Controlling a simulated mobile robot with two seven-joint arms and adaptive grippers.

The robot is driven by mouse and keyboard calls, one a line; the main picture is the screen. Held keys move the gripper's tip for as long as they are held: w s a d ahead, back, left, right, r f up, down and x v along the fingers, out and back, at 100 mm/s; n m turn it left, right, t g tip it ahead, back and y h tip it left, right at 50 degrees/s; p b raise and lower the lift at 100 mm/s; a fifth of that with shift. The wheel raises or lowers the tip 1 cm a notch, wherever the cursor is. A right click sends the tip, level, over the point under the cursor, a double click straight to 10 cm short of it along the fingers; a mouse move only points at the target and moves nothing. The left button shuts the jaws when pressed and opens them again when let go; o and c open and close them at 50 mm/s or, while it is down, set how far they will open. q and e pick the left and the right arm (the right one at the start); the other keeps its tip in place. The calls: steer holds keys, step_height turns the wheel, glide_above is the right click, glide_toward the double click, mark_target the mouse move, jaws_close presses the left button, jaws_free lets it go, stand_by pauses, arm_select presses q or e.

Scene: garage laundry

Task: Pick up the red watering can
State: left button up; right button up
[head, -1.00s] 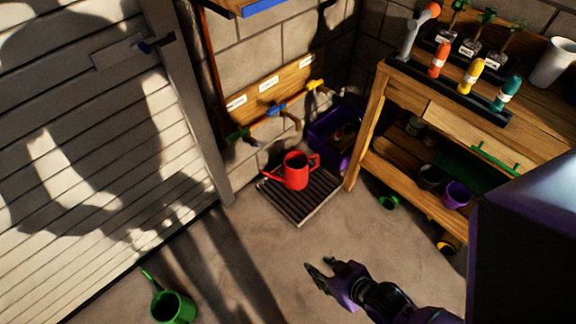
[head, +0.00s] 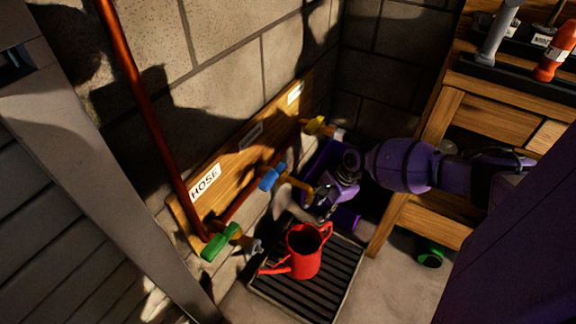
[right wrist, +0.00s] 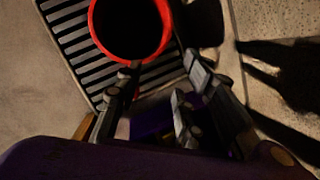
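The red watering can (head: 304,262) stands upright on the slatted drain tray (head: 345,283) below the taps. Its spout points left and its handle is on the right. My right gripper (head: 328,200) is just behind and above the can, near the blue tap. In the right wrist view the can's round red rim (right wrist: 168,28) is at the top, beyond the fingers. The fingers of my right gripper (right wrist: 160,82) are spread with nothing seen between them. Whether a finger touches the can is unclear. My left gripper is not in view.
The blue tap (head: 271,177), green tap (head: 220,242) and yellow tap (head: 318,127) stick out from a wooden board on the block wall. The wooden workbench (head: 492,92) stands at right.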

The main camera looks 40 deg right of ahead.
steer(key=w+a+f+m+b, duration=0.1)
steer(key=a+f+b, duration=0.4)
steer(key=f, duration=0.5)
steer(key=shift+w+m+y+b, duration=0.35)
steer(key=shift+m+b, duration=0.45)
steer(key=shift+b, duration=0.2)
steer(key=shift+f, duration=0.1)
jaws_close()
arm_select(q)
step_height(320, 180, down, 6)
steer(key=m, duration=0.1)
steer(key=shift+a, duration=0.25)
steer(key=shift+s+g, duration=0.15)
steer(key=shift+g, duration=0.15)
arm_select(e)
steer(key=shift+s, duration=0.1)
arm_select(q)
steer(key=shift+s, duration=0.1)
arm_select(e)
steer(key=shift+a, duration=0.1)
